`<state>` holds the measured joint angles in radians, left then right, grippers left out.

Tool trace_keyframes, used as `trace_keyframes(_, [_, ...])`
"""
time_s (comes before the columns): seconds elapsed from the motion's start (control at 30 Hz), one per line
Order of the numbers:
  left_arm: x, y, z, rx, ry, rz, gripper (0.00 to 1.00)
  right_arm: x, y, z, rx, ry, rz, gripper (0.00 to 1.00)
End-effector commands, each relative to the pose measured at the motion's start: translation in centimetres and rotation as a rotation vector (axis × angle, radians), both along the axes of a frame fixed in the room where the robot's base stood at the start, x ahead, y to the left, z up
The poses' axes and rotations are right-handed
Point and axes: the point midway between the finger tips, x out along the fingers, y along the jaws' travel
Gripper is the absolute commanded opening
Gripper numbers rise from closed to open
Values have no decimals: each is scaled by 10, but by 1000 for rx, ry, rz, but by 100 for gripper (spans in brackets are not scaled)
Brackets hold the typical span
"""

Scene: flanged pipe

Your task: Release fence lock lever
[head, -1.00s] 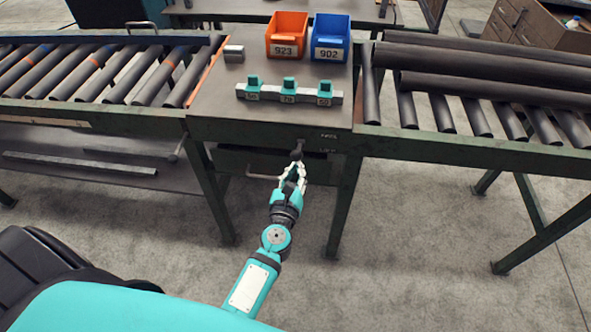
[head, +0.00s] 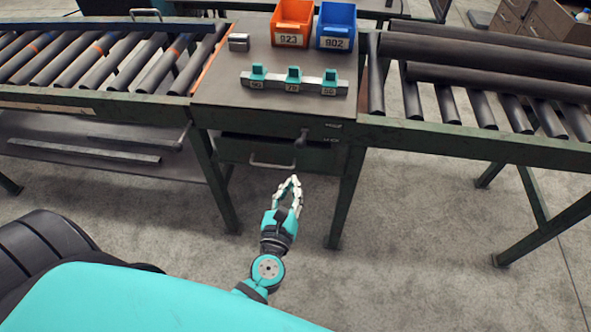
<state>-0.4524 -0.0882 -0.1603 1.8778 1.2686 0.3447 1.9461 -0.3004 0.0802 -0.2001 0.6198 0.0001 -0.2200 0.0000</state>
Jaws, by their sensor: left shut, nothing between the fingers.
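The fence lock lever (head: 301,138) is a small dark handle on the front edge of the green steel bench, with its knob hanging below the edge. Small pale markings sit to its right, too small to read. My left gripper (head: 293,179) is in front of and below the lever, clear of it, above the floor. Its fingertips are together and hold nothing. My right gripper is out of view.
A drawer with a bar handle (head: 272,163) is under the bench top (head: 220,85). A grey rail (head: 312,85) carries three teal stops. An orange bin (head: 292,22) and a blue bin (head: 336,25) stand behind. Roller conveyors flank the bench.

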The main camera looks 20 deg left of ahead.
Motion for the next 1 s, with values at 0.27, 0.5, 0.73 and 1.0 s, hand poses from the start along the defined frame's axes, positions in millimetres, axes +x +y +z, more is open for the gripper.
trace_keyframes(0.27, [-23, -5, 0, 0, 2, 0, 0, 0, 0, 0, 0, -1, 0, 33])
trace_keyframes(0.5, [-23, -5, 0, 0, 2, 0, 0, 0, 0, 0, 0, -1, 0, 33])
trace_keyframes(0.73, [-23, -5, 0, -1, 3, -1, 0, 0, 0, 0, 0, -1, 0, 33])
trace_keyframes(1.0, [-26, -24, -54, 325, 138, -129, 0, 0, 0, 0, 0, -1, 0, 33])
